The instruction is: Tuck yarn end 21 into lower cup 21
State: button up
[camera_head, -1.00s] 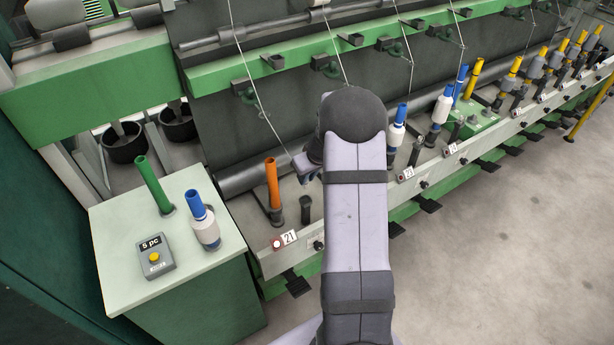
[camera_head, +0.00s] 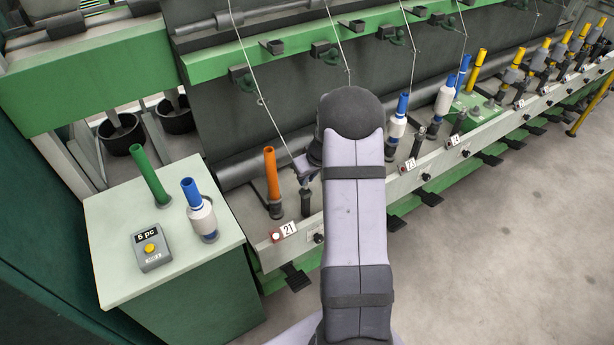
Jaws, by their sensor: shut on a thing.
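My gripper (camera_head: 303,178) is small in view and partly hidden behind my arm. It is shut on yarn end 21, whose thin white yarn (camera_head: 265,108) runs down from the upper green rail to the fingers. The end itself is too small to make out. A short dark upright holder, which I take to be lower cup 21 (camera_head: 306,205), stands behind the plate marked 21 (camera_head: 288,229). The fingers are just above its top; I cannot tell whether they touch it.
An orange tube (camera_head: 271,180) stands close to the left of the dark holder. More yarns and blue-tubed bobbins (camera_head: 397,128) line the machine to the right. A table (camera_head: 110,255) at left holds a green tube (camera_head: 150,175), a bobbin (camera_head: 202,218) and a button box (camera_head: 151,250).

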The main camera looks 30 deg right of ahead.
jog(key=shift+f+b, duration=0.85)
jog(key=shift+f, duration=0.05)
jog(key=shift+f, duration=0.1)
jog(key=o, duration=0.8)
jog(key=shift+b+v, duration=0.6)
jog(key=shift+v, duration=3.1)
